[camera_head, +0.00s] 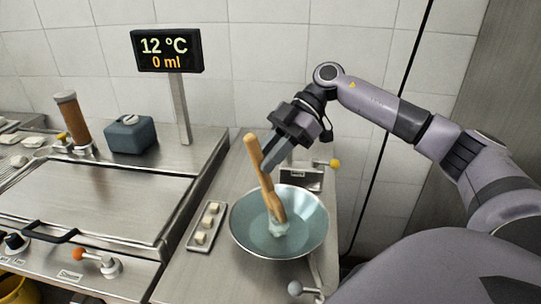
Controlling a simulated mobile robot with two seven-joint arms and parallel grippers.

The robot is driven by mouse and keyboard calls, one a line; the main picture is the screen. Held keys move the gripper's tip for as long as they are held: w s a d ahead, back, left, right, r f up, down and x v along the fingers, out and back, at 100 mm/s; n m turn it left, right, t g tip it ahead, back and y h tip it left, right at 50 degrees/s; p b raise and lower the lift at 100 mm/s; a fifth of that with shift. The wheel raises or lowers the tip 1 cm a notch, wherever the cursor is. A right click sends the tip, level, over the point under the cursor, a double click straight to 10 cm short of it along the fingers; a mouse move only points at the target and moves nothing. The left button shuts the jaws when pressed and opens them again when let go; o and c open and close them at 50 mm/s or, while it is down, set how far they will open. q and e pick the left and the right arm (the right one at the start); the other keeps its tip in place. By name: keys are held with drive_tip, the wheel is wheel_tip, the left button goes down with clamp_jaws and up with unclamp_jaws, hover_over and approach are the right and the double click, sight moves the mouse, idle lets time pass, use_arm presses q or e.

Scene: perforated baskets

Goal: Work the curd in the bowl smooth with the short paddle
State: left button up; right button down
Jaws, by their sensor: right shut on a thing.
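A wide metal bowl (242,240) stands on the steel counter at the centre right. It holds a pale blue-green liquid, with a small pale lump, likely curd (279,228), at the paddle's foot. A wooden paddle (270,195) leans in the bowl, its handle tilted up to the left and its broad lower end in the liquid. My right gripper (266,168) reaches in from the right and is shut on the paddle's handle above the bowl. My left gripper does not show.
A small tray (193,241) with pale cubes lies left of the bowl. A yellow-knobbed device (303,177) stands behind the bowl. A grey-knobbed lever (298,288) is at the front. A covered vat (85,205) fills the left.

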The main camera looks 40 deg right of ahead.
drive_tip(key=shift+s+a+r, duration=0.1)
drive_tip(key=shift+s, duration=0.6)
drive_tip(key=shift+w, duration=0.1)
drive_tip(key=shift+w, duration=0.85)
drive_tip(key=shift+s, duration=0.1)
drive_tip(key=shift+s+f+b, duration=0.15)
drive_tip(key=shift+s+f, duration=0.05)
drive_tip(key=shift+s, duration=0.3)
drive_tip(key=shift+s+f+b, duration=0.15)
drive_tip(key=shift+s, duration=0.35)
drive_tip(key=shift+w+r+p, duration=0.15)
drive_tip(key=shift+w+p, duration=0.15)
drive_tip(key=shift+w, duration=0.45)
